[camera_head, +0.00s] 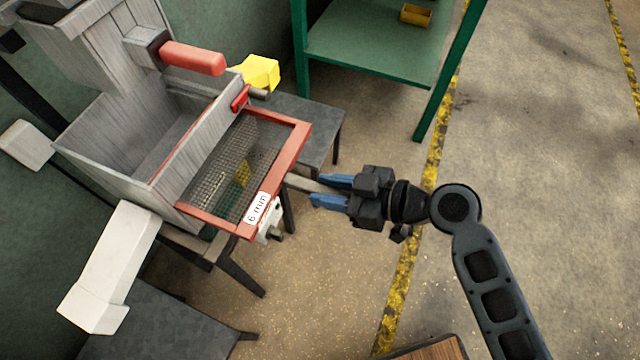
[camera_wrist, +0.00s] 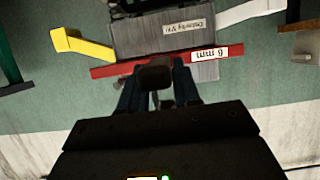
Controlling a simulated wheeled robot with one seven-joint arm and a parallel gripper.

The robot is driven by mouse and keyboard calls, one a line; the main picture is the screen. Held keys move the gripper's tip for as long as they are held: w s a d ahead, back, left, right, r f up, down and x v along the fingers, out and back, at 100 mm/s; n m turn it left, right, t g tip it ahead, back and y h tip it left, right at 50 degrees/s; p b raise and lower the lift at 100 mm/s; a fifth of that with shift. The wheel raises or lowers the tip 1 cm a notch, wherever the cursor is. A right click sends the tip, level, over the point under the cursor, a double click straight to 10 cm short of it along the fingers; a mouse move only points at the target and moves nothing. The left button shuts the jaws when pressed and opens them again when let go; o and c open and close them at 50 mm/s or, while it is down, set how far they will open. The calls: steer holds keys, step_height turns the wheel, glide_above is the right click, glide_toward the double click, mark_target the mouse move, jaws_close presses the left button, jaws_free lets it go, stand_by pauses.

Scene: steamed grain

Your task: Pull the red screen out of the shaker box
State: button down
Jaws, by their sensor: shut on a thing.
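The red screen (camera_head: 293,151) is a red frame with wire mesh, labelled "6 mm". It sticks well out of the front of the grey shaker box (camera_head: 205,137), its far edge still at the box. My gripper (camera_head: 324,191) comes from the right and is shut on the screen's handle (camera_head: 300,183), a light bar at the middle of its front edge. In the wrist view the screen's red front edge (camera_wrist: 110,70) runs across ahead of the blue fingers (camera_wrist: 158,95), and the handle end shows between them.
A yellow spout (camera_head: 261,72) and a white chute (camera_head: 110,268) project from the box's sides. A red-handled lever (camera_head: 192,58) is above. A green shelf (camera_head: 375,50) with a small yellow bin (camera_head: 416,14) stands behind. The floor (camera_head: 540,180) at right is clear.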

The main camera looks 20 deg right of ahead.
steer(key=shift+s+d+r+b, duration=0.1)
steer(key=shift+s+d+b, duration=0.2)
steer(key=shift+s+d, duration=0.6)
steer(key=shift+s+d+b, duration=0.25)
steer(key=shift+s+d, duration=0.4)
steer(key=shift+d, duration=0.45)
steer(key=s+d+b, duration=0.1)
steer(key=s+d, duration=0.3)
steer(key=d, duration=0.2)
steer(key=shift+s+d+b, duration=0.15)
steer(key=shift+s+b, duration=0.25)
steer(key=shift+s+d+b, duration=0.35)
steer(key=shift+s+d, duration=0.9)
steer(key=shift+d, duration=0.3)
